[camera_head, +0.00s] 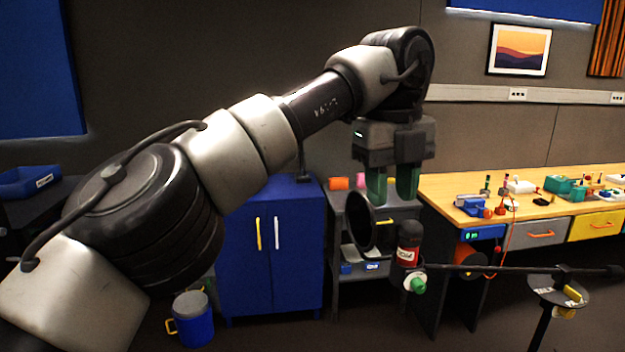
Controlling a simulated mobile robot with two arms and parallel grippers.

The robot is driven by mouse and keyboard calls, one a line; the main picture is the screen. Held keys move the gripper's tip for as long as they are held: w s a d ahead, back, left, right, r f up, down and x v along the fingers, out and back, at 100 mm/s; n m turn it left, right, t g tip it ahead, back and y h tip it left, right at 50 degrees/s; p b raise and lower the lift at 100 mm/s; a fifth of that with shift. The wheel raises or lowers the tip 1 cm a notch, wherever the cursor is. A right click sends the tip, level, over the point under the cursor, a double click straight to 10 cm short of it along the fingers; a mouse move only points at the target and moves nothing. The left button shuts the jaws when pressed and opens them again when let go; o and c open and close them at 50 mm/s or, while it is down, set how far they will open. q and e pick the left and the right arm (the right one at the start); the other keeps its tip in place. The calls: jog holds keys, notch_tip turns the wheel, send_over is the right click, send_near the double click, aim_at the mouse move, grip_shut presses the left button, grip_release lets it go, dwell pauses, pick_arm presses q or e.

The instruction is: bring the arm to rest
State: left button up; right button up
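My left arm comes in from the left and reaches up across the middle of the view. Its gripper (392,200) hangs fingers-down from the wrist at the centre right. The two green fingers are apart, with nothing seen between them. The gripper is in front of the small grey shelf unit and left of the wooden workbench in the picture. My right gripper is not in view.
A dark cylinder with a red label (408,252) shows below the gripper, beside a long dark rod (500,269). A round-topped stand (545,290) is at right. The wooden workbench (450,187), blue cabinet (245,270) and blue bucket (195,328) stand behind.

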pick_arm(q)
jog(key=s+d+f+m+g+h, duration=0.2)
jog(key=d+f+g+h, duration=0.15)
jog(key=d+h, duration=0.4)
jog(key=s+d+f+m+g+h, duration=0.1)
jog(key=s+d+f+g+h, duration=0.2)
jog(key=d+f+h, duration=0.45)
jog(key=w+a+n+t+h, duration=0.6)
jog(key=a+n+t, duration=0.7)
jog(key=n+t, duration=0.6)
jog(key=a+f+n+t+y, duration=0.5)
jog(key=a+f+n+y, duration=0.8)
jog(key=a+f+y, duration=0.5)
jog(key=s+a+f+n+g+y, duration=0.2)
jog(key=s+a+f+g, duration=0.5)
jog(key=s+a+f, duration=0.4)
jog(key=s+a+f+g+y, duration=0.1)
jog(key=s+a+f+g, duration=0.15)
jog(key=s, duration=0.55)
jog(key=s+a+f+g, duration=0.2)
jog(key=s+f+g, duration=0.2)
jog(key=s, duration=0.4)
notch_tip(320, 180, down, 24)
jog(key=g, duration=0.1)
jog(key=s+a+f+g, duration=0.1)
jog(key=s+a+f, duration=0.1)
jog(key=s+f, duration=1.5)
jog(key=shift+s+a+f+m+g+y, duration=0.15)
jog(key=shift+a+f+m+g+y, duration=0.15)
jog(key=shift+f+m+g, duration=0.15)
